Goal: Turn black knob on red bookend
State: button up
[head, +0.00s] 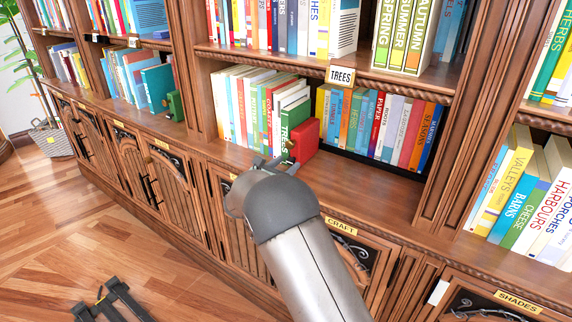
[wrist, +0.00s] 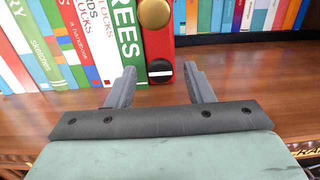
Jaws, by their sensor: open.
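The red bookend (head: 306,136) stands upright on the lower shelf, against the right side of a green book (head: 291,118). In the wrist view the bookend (wrist: 157,45) shows a round brass knob (wrist: 154,13) high up. Below it is a small black knob (wrist: 160,71) with a white horizontal bar, low near the shelf board. My gripper (wrist: 159,70) is open, its fingers to the left and right of the black knob in the picture, with nothing held. I cannot tell how far the tips are from it. In the head view my gripper (head: 273,163) is before the bookend; the black knob is hard to make out there.
Rows of books fill the shelf left (head: 245,108) and right (head: 385,125) of the bookend. The shelf board (head: 355,178) in front is clear. The upper shelf with the TREES label (head: 341,75) hangs above. Cabinet doors (head: 130,158) are below.

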jog(key=shift+w+d, duration=0.15)
jog(key=shift+w, duration=0.1)
jog(key=c, duration=1)
jog(key=shift+o, duration=0.2)
